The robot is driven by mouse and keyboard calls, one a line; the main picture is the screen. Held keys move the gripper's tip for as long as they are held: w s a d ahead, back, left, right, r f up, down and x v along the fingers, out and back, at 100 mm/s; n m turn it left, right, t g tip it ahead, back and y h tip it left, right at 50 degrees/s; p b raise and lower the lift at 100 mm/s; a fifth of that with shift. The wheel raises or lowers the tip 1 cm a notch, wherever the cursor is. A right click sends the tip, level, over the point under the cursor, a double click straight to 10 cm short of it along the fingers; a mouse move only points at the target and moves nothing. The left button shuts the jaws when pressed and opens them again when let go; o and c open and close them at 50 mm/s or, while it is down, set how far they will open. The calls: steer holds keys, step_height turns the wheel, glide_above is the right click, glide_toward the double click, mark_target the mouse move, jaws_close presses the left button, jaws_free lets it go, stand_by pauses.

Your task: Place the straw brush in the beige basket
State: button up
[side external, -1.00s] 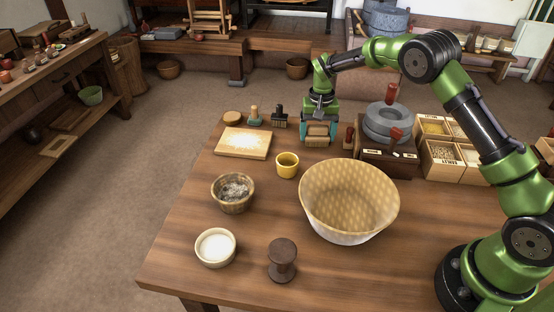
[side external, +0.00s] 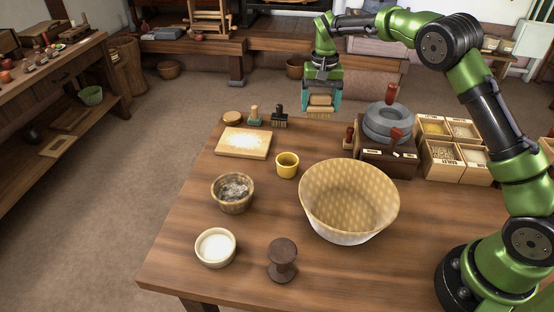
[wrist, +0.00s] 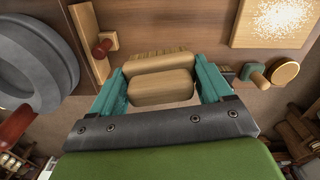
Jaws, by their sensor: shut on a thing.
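The straw brush (side external: 320,101) has a pale wooden body with straw bristles pointing down. My gripper (side external: 321,94) is shut on it and holds it in the air above the far edge of the table. In the wrist view the brush (wrist: 160,86) sits between the two teal fingers of my gripper (wrist: 163,88), with bristles showing past its far side. The beige basket (side external: 349,200) is a wide, woven-patterned bowl shape on the table, nearer the camera than my gripper. It looks empty and is not seen in the wrist view.
A stone quern (side external: 387,122) on a dark base and divided wooden boxes (side external: 455,150) stand at the right. A yellow cup (side external: 287,165), a floured board (side external: 243,143), a bowl of grey bits (side external: 233,192), a white-filled bowl (side external: 215,247) and a dark wooden spool (side external: 282,260) are left of the basket.

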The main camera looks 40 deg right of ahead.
step_height(320, 180, up, 4)
steer(key=s+a, duration=0.2)
steer(key=a, duration=0.1)
steer(key=n, duration=1.6)
glide_above(344, 214)
step_height(344, 214, down, 4)
step_height(344, 214, down, 9)
steer(key=shift+f, duration=0.1)
steer(key=shift+f, duration=0.1)
steer(key=o, duration=1)
